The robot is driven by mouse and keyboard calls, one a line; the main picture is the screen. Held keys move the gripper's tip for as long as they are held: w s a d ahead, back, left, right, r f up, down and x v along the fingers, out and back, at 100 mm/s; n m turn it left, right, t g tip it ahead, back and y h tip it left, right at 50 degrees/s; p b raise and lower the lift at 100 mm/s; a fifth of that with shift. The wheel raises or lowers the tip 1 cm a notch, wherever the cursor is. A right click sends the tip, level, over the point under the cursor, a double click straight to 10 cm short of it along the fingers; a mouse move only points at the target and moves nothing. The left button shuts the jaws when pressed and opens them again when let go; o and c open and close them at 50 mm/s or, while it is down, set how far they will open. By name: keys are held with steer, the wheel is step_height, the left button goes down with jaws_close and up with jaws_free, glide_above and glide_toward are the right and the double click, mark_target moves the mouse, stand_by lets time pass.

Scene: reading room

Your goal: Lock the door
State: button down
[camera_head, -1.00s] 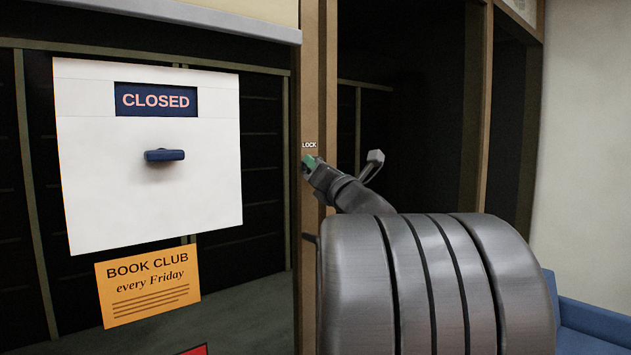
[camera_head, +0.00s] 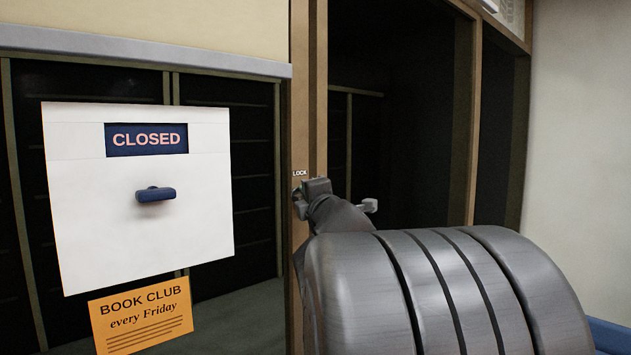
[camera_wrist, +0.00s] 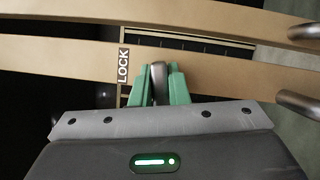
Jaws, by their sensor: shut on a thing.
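The door's wooden edge stile (camera_head: 301,90) stands upright at the middle of the head view. A small LOCK label (camera_head: 300,173) is on it, and also shows in the wrist view (camera_wrist: 123,67). My gripper (camera_head: 303,192) is at the stile just below the label. In the wrist view, the green fingertips of my gripper (camera_wrist: 159,85) are shut on a grey metal lock turn (camera_wrist: 158,75), one on each side of it. In the head view my gripper and arm hide the turn. Whether the bolt is out cannot be seen.
A white panel (camera_head: 80,200) with a CLOSED sign (camera_head: 146,139) and a blue knob (camera_head: 155,194) is at left. An orange book club notice (camera_head: 140,314) hangs below it. A metal handle (camera_head: 370,205) shows just right of my gripper. Something blue (camera_head: 610,337) is at lower right.

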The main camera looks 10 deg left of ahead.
steer(key=shift+r+m+p, duration=0.15)
steer(key=shift+m+p, duration=0.65)
steer(key=shift+p, duration=0.35)
steer(key=shift+g+p, duration=0.3)
steer(key=shift+p, duration=0.05)
steer(key=shift+f+m, duration=0.25)
steer(key=shift+m, duration=0.05)
steer(key=c, duration=1.4)
jaws_free()
steer(key=p+v, duration=0.1)
steer(key=v, duration=1.2)
steer(key=shift+s+r+p, duration=0.15)
steer(key=shift+s+p, duration=0.25)
steer(key=shift+s, duration=0.05)
